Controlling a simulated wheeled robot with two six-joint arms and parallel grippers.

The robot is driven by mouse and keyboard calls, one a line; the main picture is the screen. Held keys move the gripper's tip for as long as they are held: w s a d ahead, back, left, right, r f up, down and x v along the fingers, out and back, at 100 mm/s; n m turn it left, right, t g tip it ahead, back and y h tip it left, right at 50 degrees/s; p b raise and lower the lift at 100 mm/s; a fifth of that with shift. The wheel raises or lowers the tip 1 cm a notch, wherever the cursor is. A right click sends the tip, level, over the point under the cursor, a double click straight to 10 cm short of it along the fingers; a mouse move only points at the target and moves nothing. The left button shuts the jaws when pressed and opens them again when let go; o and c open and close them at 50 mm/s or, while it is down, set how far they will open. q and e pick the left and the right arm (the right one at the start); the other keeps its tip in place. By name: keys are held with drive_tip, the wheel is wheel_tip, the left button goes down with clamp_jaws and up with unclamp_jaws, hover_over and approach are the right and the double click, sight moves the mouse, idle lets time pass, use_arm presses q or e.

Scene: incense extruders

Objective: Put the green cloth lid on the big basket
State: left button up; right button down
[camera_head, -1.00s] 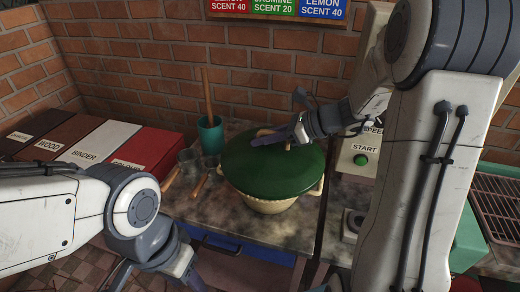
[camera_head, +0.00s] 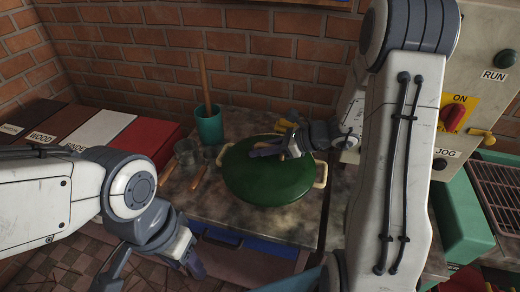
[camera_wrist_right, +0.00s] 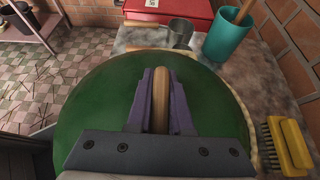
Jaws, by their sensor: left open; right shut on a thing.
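The green cloth lid (camera_head: 268,180) is a round dome lying over the big basket. The basket is mostly hidden under it; a pale basket handle (camera_head: 321,174) shows at the right, and a pale rim (camera_wrist_right: 243,108) shows past the lid in the right wrist view. My right gripper (camera_head: 268,149) is over the lid and shut on its wooden handle (camera_wrist_right: 161,100), which stands between the two fingers. Whether the lid rests fully on the rim cannot be told. My left gripper (camera_head: 152,272) is open and empty, low in front of the counter at the left.
A teal cup (camera_head: 209,128) with a wooden stick and small metal cups (camera_head: 187,154) stand left of the basket. A yellow brush (camera_wrist_right: 288,146) lies behind it. A red box (camera_head: 146,142) is at the left; a control panel (camera_head: 470,90) and green part (camera_head: 463,210) are at the right.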

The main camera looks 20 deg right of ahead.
drive_tip(key=shift+f, duration=0.1)
drive_tip(key=c, duration=0.8)
unclamp_jaws()
